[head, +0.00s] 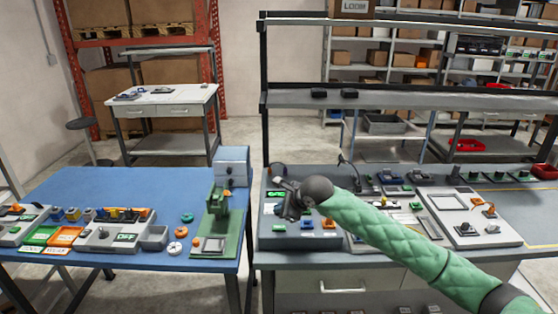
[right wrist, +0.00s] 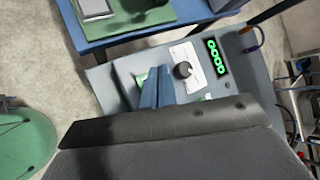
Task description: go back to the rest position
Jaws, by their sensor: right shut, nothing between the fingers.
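My right arm, in a green quilted sleeve, reaches in from the lower right of the head view. Its dark gripper (head: 283,200) is above the grey panel unit (head: 284,241) at the left end of the right-hand bench. In the right wrist view the two blue fingers of the right gripper (right wrist: 158,72) are together and hold nothing. The arm hides part of the panel and bench. My left gripper is not in view.
A blue table (head: 110,260) on the left holds a green fixture (head: 226,230), control boxes and small round parts. A narrow gap separates it from the right-hand bench. A grey shelf (head: 400,103) spans above that bench. A white-framed device (head: 462,233) stands right of the arm.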

